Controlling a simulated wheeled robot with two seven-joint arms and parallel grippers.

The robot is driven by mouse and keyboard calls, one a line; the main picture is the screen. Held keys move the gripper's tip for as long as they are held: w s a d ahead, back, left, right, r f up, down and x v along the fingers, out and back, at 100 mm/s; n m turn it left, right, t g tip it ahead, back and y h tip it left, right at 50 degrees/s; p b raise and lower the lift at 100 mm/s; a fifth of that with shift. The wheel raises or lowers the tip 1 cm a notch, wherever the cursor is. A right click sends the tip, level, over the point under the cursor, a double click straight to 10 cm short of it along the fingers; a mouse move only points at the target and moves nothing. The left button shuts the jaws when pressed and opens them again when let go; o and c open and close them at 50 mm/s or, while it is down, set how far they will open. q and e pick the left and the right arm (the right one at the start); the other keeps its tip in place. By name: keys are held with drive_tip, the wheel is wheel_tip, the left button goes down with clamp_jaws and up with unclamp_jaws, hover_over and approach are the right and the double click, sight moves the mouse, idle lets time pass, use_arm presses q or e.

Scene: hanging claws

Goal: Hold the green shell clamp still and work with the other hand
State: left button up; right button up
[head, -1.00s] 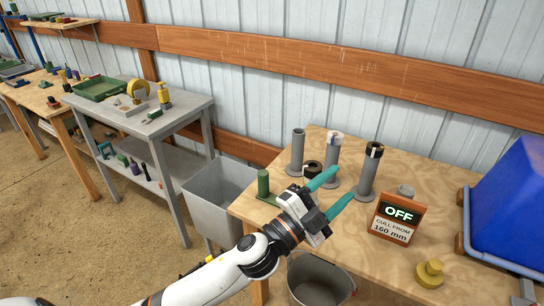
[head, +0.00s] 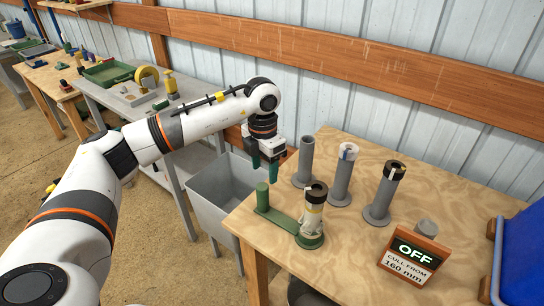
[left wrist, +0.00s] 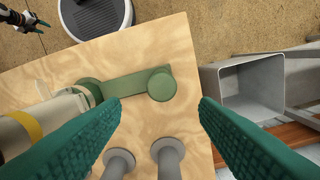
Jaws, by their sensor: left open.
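The green shell clamp (head: 284,221) lies on the wooden table, with an upright green post (head: 262,195) at one end. At its other end stands a pale cylinder (head: 313,212) with a dark, ring-like top. My left gripper (head: 264,178) is open and empty, pointing down above and behind the post, near the table's left edge. In the left wrist view the post's top (left wrist: 161,84) shows between the spread teal fingers, apart from both. My right gripper (left wrist: 38,22) shows small at that view's upper left, its teal fingertips apart; it is outside the head view.
Several grey stands (head: 378,194) rise behind the clamp. A grey bin (head: 222,195) stands left of the table. A bucket (left wrist: 95,15) shows in the wrist view.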

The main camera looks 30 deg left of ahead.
sight(263, 198)
use_arm(q)
drive_tip(key=shift+a+f, duration=0.1)
drive_tip(key=shift+a, duration=0.15)
drive_tip(key=shift+s+f, duration=0.15)
drive_tip(key=shift+f, duration=0.1)
drive_tip(key=f+p, duration=0.1)
drive_tip(key=f, duration=0.1)
drive_tip(key=f+p, duration=0.1)
drive_tip(key=f, duration=0.1)
drive_tip(key=shift+s, duration=0.4)
drive_tip(key=f+p, duration=0.1)
drive_tip(key=f, duration=0.5)
drive_tip(key=shift+w+f+p, duration=0.1)
drive_tip(key=shift+w+p, duration=0.1)
drive_tip(key=shift+p, duration=0.1)
drive_tip(key=shift+f, duration=0.35)
use_arm(e)
drive_tip(key=r, duration=0.3)
drive_tip(key=shift+s+r, duration=0.3)
drive_tip(key=shift+s, duration=0.1)
use_arm(q)
clamp_jaws()
use_arm(e)
drive_tip(key=shift+s, duration=0.15)
use_arm(q)
drive_tip(key=shift+r, duration=0.1)
